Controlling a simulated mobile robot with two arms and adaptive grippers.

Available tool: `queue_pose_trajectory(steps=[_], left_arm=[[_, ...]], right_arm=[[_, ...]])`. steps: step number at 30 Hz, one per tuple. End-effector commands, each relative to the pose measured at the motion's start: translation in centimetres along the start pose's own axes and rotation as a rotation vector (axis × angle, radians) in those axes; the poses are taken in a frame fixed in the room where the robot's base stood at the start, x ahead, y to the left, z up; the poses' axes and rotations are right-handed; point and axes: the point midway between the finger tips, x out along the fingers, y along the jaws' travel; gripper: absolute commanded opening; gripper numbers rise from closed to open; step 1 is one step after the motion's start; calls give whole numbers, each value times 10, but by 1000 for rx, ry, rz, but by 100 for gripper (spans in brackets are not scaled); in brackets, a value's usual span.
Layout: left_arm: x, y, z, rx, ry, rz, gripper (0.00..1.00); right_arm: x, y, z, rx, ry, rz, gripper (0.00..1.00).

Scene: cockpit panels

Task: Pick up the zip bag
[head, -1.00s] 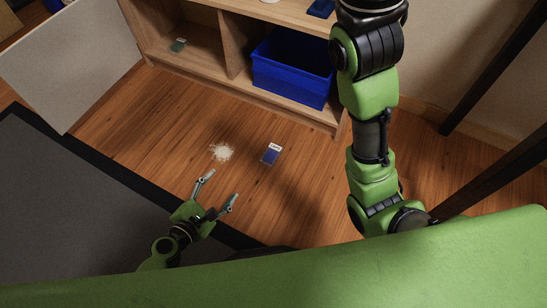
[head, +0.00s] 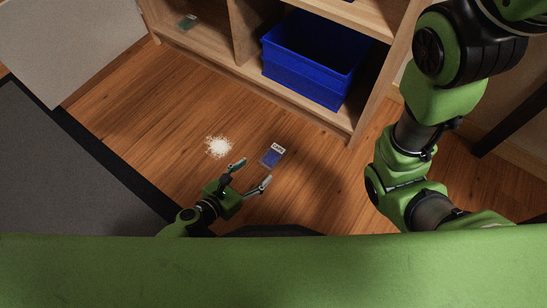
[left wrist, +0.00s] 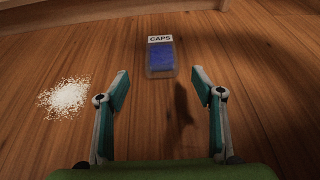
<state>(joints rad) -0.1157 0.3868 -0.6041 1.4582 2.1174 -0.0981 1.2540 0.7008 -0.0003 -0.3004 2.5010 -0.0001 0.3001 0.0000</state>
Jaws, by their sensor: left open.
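The zip bag (head: 272,156) lies flat on the wooden floor, blue with a white label. In the left wrist view the bag (left wrist: 160,58) reads "CAPS" and lies ahead of the fingers, roughly between them. My left gripper (head: 251,176) is open and empty, just short of the bag on its near side. Its two fingers (left wrist: 160,90) show apart in the left wrist view, not touching the bag. My right arm comes down at the right of the head view, but its gripper is not visible.
A pile of white grains (head: 219,146) lies on the floor left of the bag. A wooden shelf unit (head: 330,124) stands behind, holding a blue bin (head: 315,62) and a small green item (head: 188,21). A dark grey mat (head: 60,160) is at left.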

Motion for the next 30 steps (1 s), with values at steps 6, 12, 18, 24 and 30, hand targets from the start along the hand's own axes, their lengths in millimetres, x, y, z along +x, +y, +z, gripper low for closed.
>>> queue_pose_trajectory(steps=[6, 12, 18, 24, 30], left_arm=[[24, 0, -1, 0, 0, 0, 61], [40, -1, -2, 3, -2, -1, 61], [67, -2, -2, 3, -1, 0, 61], [78, -2, 0, 1, 0, 0, 61], [77, -3, 1, 0, 1, 0, 61]], right_arm=[[-10, -2, -3, 0, -1, 0, 40], [-20, -4, -7, 0, -1, 0, 40], [-38, -8, -13, 0, 0, -1, 40], [-41, -9, -14, 0, 0, -1, 40], [-40, -8, -14, 0, -1, -1, 40]])
